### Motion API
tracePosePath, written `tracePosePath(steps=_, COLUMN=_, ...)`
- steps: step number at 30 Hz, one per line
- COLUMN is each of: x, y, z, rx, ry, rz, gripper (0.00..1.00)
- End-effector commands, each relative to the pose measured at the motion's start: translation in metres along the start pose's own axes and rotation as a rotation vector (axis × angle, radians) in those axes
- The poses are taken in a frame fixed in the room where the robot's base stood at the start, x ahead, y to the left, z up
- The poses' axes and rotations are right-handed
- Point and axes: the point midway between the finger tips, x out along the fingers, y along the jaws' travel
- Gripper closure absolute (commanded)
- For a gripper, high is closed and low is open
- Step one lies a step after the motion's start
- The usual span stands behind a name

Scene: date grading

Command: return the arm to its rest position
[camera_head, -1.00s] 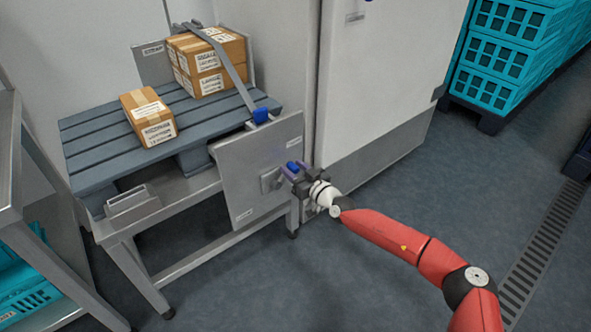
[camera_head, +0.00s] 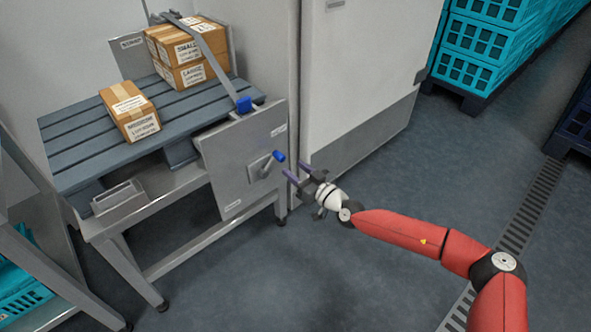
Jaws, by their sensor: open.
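My gripper (camera_head: 296,180) is open and empty at the end of my red arm, in the middle of the head view. It is just right of a blue-tipped lever (camera_head: 278,156) on a grey metal panel (camera_head: 237,178), with a small gap between them. My arm reaches in from the lower right, stretched out low above the floor.
The panel is on the right side of a steel stand (camera_head: 160,267) bearing a slatted grey pallet (camera_head: 75,150). Strapped boxes (camera_head: 190,55) and one single box (camera_head: 129,110) lie on it. A white cabinet (camera_head: 360,80) stands behind my gripper. Teal crates (camera_head: 485,40) are stacked top right. Floor around my arm is clear.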

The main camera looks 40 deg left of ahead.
Motion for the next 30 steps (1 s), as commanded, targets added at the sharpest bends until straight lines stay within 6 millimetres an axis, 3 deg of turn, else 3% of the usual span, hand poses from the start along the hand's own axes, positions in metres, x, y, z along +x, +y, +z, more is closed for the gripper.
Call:
tracePosePath(steps=10, x=0.0, y=0.0, z=-0.001, rx=-0.009, ry=0.001, rz=-0.002, gripper=0.55)
tracePosePath(steps=14, x=-0.003, y=-0.006, z=-0.015, rx=-0.165, ry=0.002, rz=-0.027, gripper=0.55)
tracePosePath(steps=17, x=-0.012, y=-0.016, z=-0.034, rx=-0.458, ry=0.004, rz=-0.078, gripper=0.55)
tracePosePath(steps=23, x=-0.047, y=-0.039, z=-0.066, rx=-1.243, ry=0.023, rz=-0.239, gripper=0.55)
tracePosePath(steps=30, x=-0.112, y=-0.05, z=-0.086, rx=-2.11, ry=0.082, rz=-0.517, gripper=0.55)
